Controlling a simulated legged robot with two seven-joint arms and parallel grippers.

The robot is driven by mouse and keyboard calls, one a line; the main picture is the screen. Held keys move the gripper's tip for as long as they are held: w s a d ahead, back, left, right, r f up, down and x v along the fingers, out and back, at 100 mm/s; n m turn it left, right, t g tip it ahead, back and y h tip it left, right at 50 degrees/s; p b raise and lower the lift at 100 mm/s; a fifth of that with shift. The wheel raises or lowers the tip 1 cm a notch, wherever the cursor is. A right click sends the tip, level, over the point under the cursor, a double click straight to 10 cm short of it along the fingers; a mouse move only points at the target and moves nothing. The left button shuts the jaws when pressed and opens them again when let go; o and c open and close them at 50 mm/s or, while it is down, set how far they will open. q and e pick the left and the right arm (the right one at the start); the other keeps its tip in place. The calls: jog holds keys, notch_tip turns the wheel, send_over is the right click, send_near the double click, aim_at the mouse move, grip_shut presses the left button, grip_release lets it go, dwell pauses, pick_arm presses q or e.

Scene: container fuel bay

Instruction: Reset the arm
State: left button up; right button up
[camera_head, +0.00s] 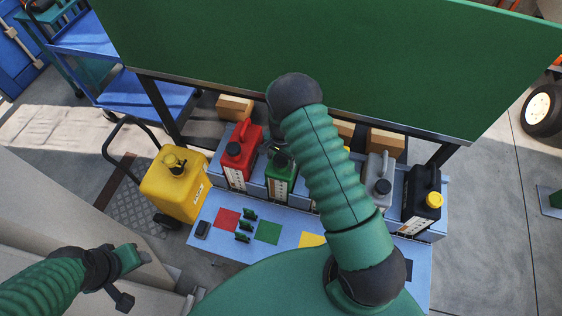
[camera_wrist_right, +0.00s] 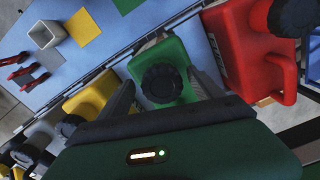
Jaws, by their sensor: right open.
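My right arm (camera_head: 330,170) reaches from the bottom right of the head view up toward the green board. Its lower end is mostly hidden behind the arm, near the green can (camera_head: 280,183). In the right wrist view, my right gripper (camera_wrist_right: 163,80) has its two dark fingers apart. The green can (camera_wrist_right: 163,58) with its black cap shows between and beyond the fingers; I cannot tell whether they touch it. My left arm's end (camera_head: 130,258) is at the lower left of the head view, over a pale surface; its jaws are not clear.
A red can (camera_head: 242,150), grey can (camera_head: 377,172) and black can (camera_head: 422,205) stand in the blue rack. A yellow tank (camera_head: 175,185) stands left. The green board (camera_head: 330,60) overhangs the row. A blue cart (camera_head: 85,40) is at upper left.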

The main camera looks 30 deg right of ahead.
jog(key=n, duration=0.6)
jog(key=shift+b, duration=0.3)
jog(key=n, duration=0.8)
jog(key=shift+n, duration=0.3)
jog(key=c, duration=1.6)
jog(key=m, duration=0.2)
jog(key=shift+m, duration=0.3)
jog(key=m, duration=0.6)
jog(key=o, duration=1.4)
jog(key=shift+a+m, duration=0.1)
jog(key=shift+m, duration=0.2)
jog(key=shift+o, duration=0.2)
